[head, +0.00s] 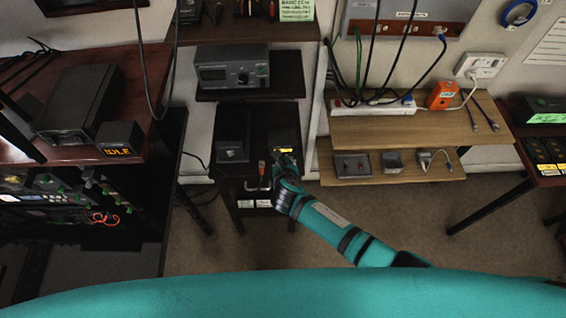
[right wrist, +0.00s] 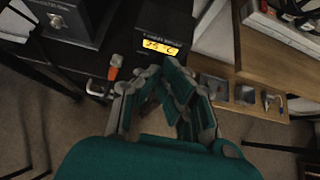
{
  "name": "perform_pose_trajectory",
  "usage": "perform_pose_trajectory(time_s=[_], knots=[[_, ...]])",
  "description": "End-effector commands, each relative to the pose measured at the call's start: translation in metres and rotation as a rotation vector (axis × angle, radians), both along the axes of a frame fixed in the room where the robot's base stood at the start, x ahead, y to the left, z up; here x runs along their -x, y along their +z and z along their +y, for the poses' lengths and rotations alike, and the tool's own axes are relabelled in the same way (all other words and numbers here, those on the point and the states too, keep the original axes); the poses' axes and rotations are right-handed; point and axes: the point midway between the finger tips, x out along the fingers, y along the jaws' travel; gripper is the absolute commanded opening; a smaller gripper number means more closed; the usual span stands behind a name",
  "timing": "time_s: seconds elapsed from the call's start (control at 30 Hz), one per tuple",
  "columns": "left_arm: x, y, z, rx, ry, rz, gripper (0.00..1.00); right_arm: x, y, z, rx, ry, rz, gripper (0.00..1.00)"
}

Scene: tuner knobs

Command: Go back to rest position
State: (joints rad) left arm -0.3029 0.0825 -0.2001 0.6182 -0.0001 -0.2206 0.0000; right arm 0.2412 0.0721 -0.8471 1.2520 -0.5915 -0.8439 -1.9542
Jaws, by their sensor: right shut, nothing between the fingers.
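My right arm reaches in from the lower right in the head view, and its teal gripper (head: 284,168) is in front of a small black box (head: 284,140) with a lit yellow display. In the right wrist view the gripper (right wrist: 168,75) is shut and empty, its fingertips just below the box (right wrist: 162,25), whose display seems to read 25 °C. I cannot tell whether they touch. A grey tuner unit (head: 233,76) with a dial window and knobs stands on the shelf behind. My left gripper is not in view.
A red-handled tool (head: 262,172) hangs at the stand's front, close to the gripper. Wooden shelves (head: 420,130) with a power strip (head: 372,107) and small boxes are at right. A desk with a black case (head: 78,100) is at left. Carpet (head: 400,215) lies in front.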

Motion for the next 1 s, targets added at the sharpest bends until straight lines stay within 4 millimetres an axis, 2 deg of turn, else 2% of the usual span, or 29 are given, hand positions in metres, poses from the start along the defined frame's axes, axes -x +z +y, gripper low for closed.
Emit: perform_pose_trajectory(time_s=[0.3,0.37,0.43,0.47,0.57,0.67,0.8,0.87,1.0], knots=[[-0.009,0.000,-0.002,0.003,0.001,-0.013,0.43,0.000,-0.001,0.000,-0.001,-0.002,0.001,0.00],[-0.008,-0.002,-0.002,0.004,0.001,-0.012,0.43,0.003,-0.007,-0.002,-0.016,-0.015,0.011,0.00],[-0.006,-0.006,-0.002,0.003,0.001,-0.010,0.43,0.010,-0.025,-0.009,-0.062,-0.060,0.041,0.00],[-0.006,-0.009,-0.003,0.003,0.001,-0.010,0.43,0.014,-0.037,-0.013,-0.094,-0.092,0.060,0.00],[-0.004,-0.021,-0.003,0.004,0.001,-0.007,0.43,0.041,-0.090,-0.032,-0.252,-0.253,0.149,0.00],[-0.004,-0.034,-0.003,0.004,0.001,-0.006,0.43,0.080,-0.152,-0.057,-0.448,-0.489,0.252,0.00],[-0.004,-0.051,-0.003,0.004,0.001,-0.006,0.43,0.146,-0.231,-0.091,-0.709,-0.878,0.364,0.00],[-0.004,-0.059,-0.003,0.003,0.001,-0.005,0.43,0.178,-0.261,-0.105,-0.812,-1.058,0.397,0.00],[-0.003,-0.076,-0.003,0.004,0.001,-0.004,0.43,0.260,-0.324,-0.139,-1.025,-1.513,0.424,0.00]])
